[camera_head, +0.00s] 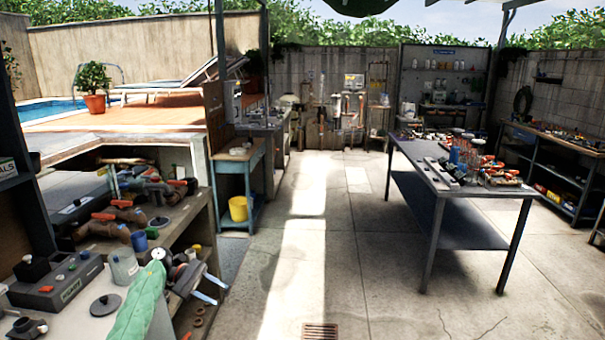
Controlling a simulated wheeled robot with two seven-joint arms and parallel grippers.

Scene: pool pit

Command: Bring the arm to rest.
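My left gripper (209,288) shows at the lower left, beyond the front edge of the cluttered workbench (187,226). Its two pale blue-grey fingers point to the right and stand apart, with nothing visible between them. My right gripper is not in view.
The workbench carries pipe fittings with red handles (122,213), a grey control box (62,285) and a dark round lid (105,305). A long table (425,172) with tools stands at the right. The middle floor (330,250) is clear.

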